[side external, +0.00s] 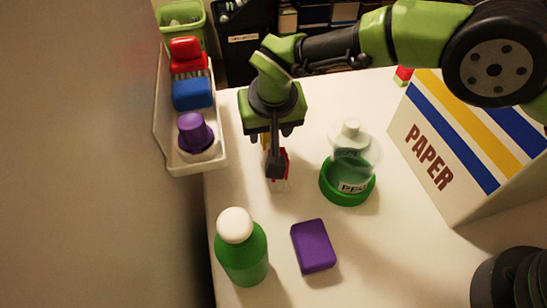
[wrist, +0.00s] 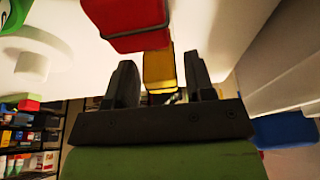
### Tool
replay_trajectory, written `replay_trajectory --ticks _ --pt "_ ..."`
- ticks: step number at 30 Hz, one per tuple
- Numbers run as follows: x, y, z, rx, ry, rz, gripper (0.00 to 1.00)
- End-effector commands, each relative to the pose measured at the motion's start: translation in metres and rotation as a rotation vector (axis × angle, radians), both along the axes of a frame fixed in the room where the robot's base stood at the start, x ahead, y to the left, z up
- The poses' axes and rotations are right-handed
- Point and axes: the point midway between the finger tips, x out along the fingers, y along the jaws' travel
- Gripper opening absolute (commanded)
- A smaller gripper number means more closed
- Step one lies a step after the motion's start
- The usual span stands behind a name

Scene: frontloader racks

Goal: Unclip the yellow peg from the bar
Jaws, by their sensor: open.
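My gripper (side external: 276,168) points down over the white table in the side view. In the wrist view its two dark fingers (wrist: 157,62) stand apart. A yellow block-shaped piece (wrist: 159,70), probably the yellow peg, shows between the fingers there; I cannot tell whether either finger touches it. A red piece (wrist: 128,22) with a dark band lies just beyond it in the wrist view. In the side view a sliver of yellow and the red piece (side external: 285,160) show beside the fingers, mostly hidden. I cannot make out the bar clearly in either view.
A green ring holder (side external: 335,194) with a clear white-topped bottle (side external: 350,132) stands right of the gripper. A green bottle (side external: 243,258) and purple block (side external: 313,246) are in front. A white rack (side external: 163,135) stands left, a PAPER box (side external: 430,155) right.

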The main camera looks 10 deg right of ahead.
Motion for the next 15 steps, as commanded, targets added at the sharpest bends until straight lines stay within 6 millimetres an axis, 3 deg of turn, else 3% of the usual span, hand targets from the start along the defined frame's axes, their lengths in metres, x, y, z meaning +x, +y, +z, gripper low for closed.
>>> replay_trajectory --ticks 6,12,15 --pt "0.0002 -0.0001 -0.0002 0.0 0.0 0.0 0.49" --pt "0.0001 -0.0001 0.0 0.0 0.0 0.0 0.03" --pt "0.0001 -0.0001 0.0 0.0 0.0 0.0 0.0"
